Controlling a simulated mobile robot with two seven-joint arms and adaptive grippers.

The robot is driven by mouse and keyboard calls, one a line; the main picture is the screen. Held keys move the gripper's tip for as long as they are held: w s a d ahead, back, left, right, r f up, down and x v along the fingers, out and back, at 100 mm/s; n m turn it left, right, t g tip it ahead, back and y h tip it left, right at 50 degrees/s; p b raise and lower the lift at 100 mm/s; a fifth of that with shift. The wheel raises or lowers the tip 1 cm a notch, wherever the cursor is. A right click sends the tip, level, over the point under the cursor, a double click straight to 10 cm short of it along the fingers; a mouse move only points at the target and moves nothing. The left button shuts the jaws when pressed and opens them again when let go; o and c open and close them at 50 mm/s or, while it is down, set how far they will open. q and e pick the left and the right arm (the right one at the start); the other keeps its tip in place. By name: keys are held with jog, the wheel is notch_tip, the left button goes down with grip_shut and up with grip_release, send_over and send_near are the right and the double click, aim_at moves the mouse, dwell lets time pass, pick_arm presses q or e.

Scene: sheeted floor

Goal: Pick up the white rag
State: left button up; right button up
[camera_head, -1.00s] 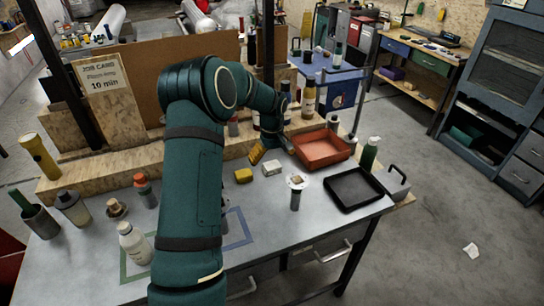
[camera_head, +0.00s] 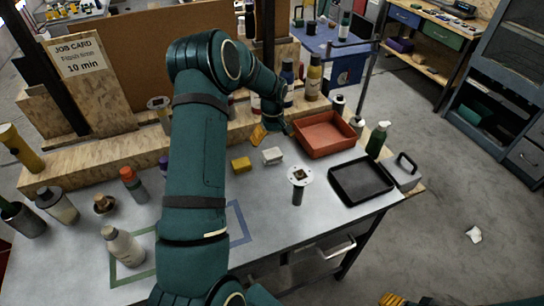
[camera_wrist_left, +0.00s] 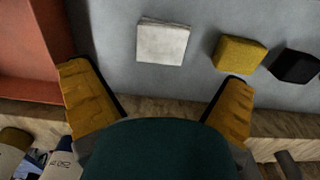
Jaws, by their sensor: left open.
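A small white block-like folded cloth, which looks like the white rag (camera_head: 273,155), lies on the grey bench, between a yellow block (camera_head: 241,164) and the red tray (camera_head: 325,134). In the left wrist view the white rag (camera_wrist_left: 163,42) lies flat beyond the fingertips, between their lines. My left gripper (camera_head: 268,136) is on the far side of the rag, close to it. In the left wrist view my left gripper (camera_wrist_left: 155,78) has its yellow fingers wide apart and empty. Yellow ridged fingers of my right gripper (camera_head: 393,300) show at the bottom edge, mostly cut off.
A wooden ledge (camera_head: 110,158) with bottles runs behind. A white crumpled scrap (camera_head: 474,234) lies on the floor. Bare bench lies in front of the rag.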

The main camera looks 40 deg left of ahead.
aim_at(272, 153)
pick_arm(q)
jog(key=shift+s+f, duration=0.15)
jog(key=shift+f, duration=3.6)
jog(key=c, duration=1.1)
